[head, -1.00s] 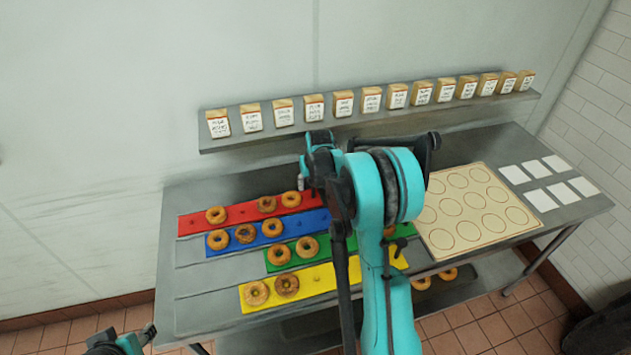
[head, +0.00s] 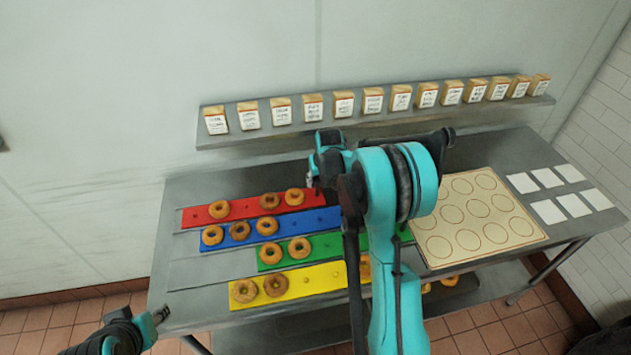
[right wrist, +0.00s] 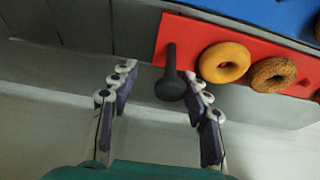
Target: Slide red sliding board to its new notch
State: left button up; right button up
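The red sliding board (head: 240,209) lies at the back of the table in the head view, with three bagels on it. My right arm hides its right end there. In the right wrist view the red board (right wrist: 200,40) carries a dark upright knob (right wrist: 172,82) at its end. My right gripper (right wrist: 160,95) is open, its fingers on either side of the knob. The knob stands close against the right-hand finger, and a gap shows to the left-hand one. My left gripper (head: 160,315) is at the lower left, away from the boards; its opening is unclear.
Blue (head: 238,233), green (head: 328,246) and yellow (head: 315,280) boards with bagels lie in front of the red one. A beige board with circles (head: 478,215) and white squares lie to the right. A shelf (head: 380,130) with small boxes runs behind.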

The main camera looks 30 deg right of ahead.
jog(key=shift+s+d+p, duration=0.15)
jog(key=shift+s+d, duration=0.1)
jog(key=shift+d, duration=0.8)
jog(key=shift+s+d+p, duration=0.15)
jog(key=shift+s+d, duration=0.1)
jog(key=shift+d, duration=0.8)
jog(key=shift+s+d, duration=0.15)
jog(key=shift+d, duration=0.55)
jog(key=shift+a, duration=0.6)
notch_tip(320, 180, up, 7)
jog(key=p, duration=0.3)
jog(key=shift+p, duration=0.35)
